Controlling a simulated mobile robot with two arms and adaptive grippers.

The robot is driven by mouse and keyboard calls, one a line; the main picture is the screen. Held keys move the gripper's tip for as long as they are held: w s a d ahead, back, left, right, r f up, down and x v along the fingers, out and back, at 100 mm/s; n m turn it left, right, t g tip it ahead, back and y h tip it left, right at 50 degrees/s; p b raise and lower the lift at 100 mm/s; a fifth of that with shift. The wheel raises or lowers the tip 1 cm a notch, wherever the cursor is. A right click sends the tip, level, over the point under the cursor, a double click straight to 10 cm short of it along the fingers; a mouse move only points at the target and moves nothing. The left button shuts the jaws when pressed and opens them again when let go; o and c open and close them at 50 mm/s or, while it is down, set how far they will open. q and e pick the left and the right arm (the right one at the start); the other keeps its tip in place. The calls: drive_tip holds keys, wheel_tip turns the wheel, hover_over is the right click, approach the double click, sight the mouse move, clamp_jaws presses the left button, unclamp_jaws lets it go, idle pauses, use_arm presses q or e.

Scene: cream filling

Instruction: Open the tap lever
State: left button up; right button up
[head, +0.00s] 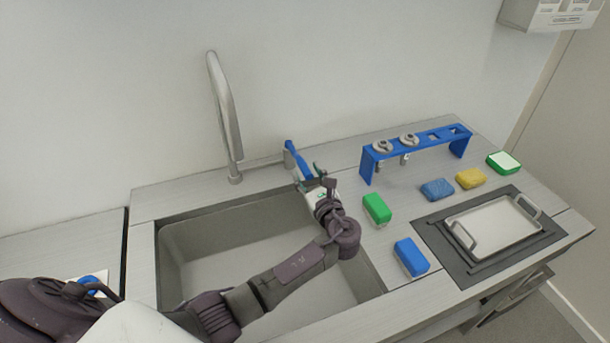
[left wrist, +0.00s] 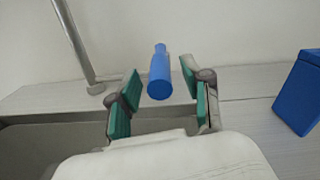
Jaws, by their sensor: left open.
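The tap spout (head: 224,112) is a tall grey curved pipe behind the sink. The tap lever (head: 297,160) is a blue handle on a grey base to the right of the spout, tilted. My left gripper (head: 306,180) is at the lever, over the sink's back right corner. In the left wrist view the blue lever (left wrist: 160,74) stands between the open fingers of my left gripper (left wrist: 160,92), with gaps on both sides. The spout (left wrist: 74,42) also shows there at the left. My right gripper is not in view.
My left arm crosses the sink (head: 200,245). A blue rack (head: 368,164) with nozzles stands to the right. Sponges, among them a green one (head: 377,208) and a blue one (head: 411,257), lie on the counter. A metal tray (head: 495,226) lies on a dark mat.

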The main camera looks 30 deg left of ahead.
use_arm(q)
drive_tip(key=shift+x, duration=1.05)
drive_tip(key=shift+s, duration=0.1)
clamp_jaws()
